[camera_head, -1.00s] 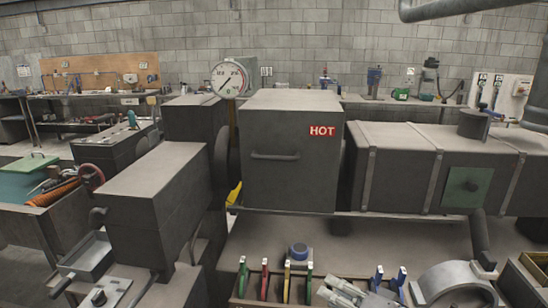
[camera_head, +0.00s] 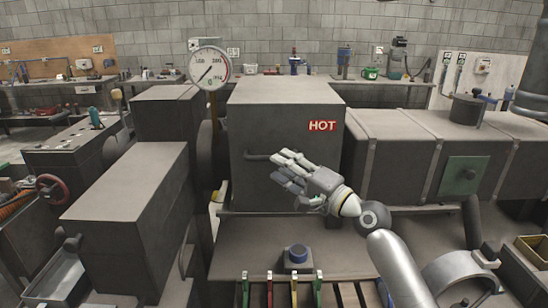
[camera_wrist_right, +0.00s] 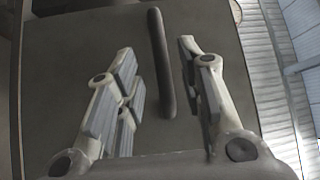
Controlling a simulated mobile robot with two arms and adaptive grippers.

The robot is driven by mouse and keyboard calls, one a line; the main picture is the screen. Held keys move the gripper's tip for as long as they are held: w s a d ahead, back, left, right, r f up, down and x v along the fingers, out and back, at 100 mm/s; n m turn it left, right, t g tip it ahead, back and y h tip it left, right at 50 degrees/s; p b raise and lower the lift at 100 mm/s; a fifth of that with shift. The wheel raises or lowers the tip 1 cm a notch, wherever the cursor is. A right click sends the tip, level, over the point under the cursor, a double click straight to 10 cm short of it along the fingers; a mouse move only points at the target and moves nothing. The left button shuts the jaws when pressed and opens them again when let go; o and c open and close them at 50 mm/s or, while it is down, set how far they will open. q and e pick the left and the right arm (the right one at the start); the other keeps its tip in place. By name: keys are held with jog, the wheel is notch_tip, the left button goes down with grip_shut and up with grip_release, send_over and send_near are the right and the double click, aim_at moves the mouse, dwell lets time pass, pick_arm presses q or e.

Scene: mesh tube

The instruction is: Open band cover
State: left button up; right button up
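The band cover appears as a dark grey box with a red HOT label (camera_head: 250,112) in the middle of the head view. Its horizontal bar handle (camera_head: 258,156) is on the front face, partly behind my fingers. My right gripper (camera_head: 278,166) is in front of the cover at the handle's right end, fingers pointing left toward it. In the right wrist view the fingers are spread, with the handle (camera_wrist_right: 160,62) showing in the gap between them. I cannot tell whether they touch it. The cover looks shut. My left gripper is not in view.
A round dial gauge (camera_head: 209,67) stands left of the cover. A long grey duct with a green plate (camera_head: 463,176) lies to the right. Below are a blue round knob (camera_head: 298,253) and a rack of coloured-handled tools (camera_head: 292,284). Grey box housings (camera_head: 125,215) stand at left.

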jog(key=x, duration=0.3)
jog(key=shift+w+a, duration=0.15)
jog(key=shift+c, duration=1.2)
jog(key=c, duration=0.5)
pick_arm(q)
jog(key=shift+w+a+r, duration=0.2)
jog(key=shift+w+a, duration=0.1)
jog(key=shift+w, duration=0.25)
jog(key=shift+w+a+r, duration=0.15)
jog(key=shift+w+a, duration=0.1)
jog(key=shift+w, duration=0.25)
pick_arm(e)
grip_shut()
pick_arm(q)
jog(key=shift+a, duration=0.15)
